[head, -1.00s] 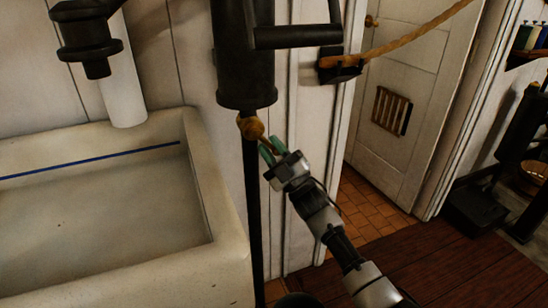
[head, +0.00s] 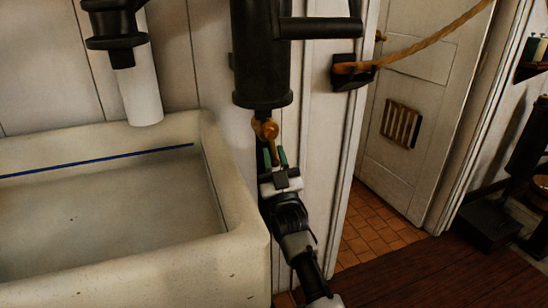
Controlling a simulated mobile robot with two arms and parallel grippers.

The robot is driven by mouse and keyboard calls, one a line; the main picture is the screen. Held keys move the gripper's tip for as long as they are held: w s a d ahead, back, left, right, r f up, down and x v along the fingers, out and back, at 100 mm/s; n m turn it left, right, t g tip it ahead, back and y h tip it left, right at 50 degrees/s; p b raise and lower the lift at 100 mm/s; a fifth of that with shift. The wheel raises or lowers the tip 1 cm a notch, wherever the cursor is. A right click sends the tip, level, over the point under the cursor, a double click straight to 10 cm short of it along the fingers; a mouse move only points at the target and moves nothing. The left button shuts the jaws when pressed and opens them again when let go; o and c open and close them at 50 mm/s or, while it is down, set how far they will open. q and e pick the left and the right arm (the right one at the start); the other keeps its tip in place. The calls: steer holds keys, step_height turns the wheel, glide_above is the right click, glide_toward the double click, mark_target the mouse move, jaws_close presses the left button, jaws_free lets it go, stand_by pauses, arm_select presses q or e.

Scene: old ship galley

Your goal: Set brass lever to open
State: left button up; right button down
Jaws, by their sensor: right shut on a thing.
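The brass lever (head: 269,132) sits on the dark pipe just below the black pump cylinder (head: 262,60). Its round hub is at the top, and its handle hangs downward, roughly in line with the pipe. My right gripper (head: 274,158) comes from below with green fingertips on either side of the handle's lower end, shut on it. The fingers hide the end of the handle, and my gripper and arm cover part of the pipe.
A pale stone sink (head: 238,200) stands close on the left. A rope (head: 420,48) runs from a black wall bracket (head: 350,72) across a white door (head: 400,150). A dark pump handle (head: 320,28) juts out above my gripper. Floor is open at the lower right.

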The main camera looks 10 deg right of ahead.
steer(key=shift+a+m+h, duration=0.2)
steer(key=shift+m+h, duration=0.7)
steer(key=shift+h, duration=0.1)
steer(key=c, duration=1.2)
jaws_free()
steer(key=shift+o, duration=0.2)
